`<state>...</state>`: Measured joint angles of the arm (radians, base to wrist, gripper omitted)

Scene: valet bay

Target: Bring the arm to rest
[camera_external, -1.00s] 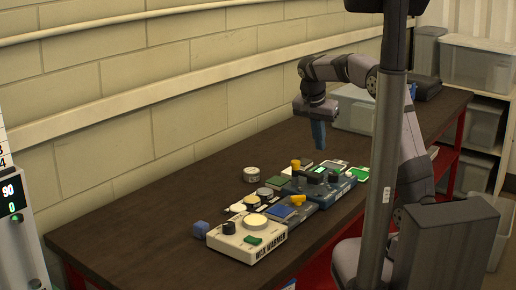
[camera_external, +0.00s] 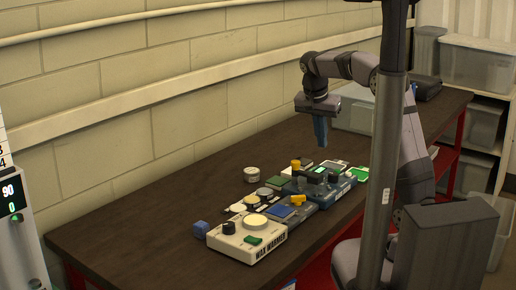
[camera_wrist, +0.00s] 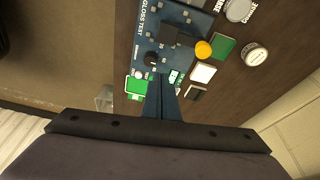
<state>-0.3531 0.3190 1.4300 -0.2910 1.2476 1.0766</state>
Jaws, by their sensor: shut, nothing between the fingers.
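My gripper (camera_external: 320,138) hangs above the far part of the dark workbench (camera_external: 130,232), fingers pointing down, shut and empty. In the wrist view my gripper (camera_wrist: 160,82) shows as two blue fingers close together over the edge of a blue board (camera_wrist: 168,15) printed "GLOSS TEST". The fingers are apart from the things on the bench in the external view.
Clear bins (camera_external: 355,110) stand at the back. The bench's left part is bare.

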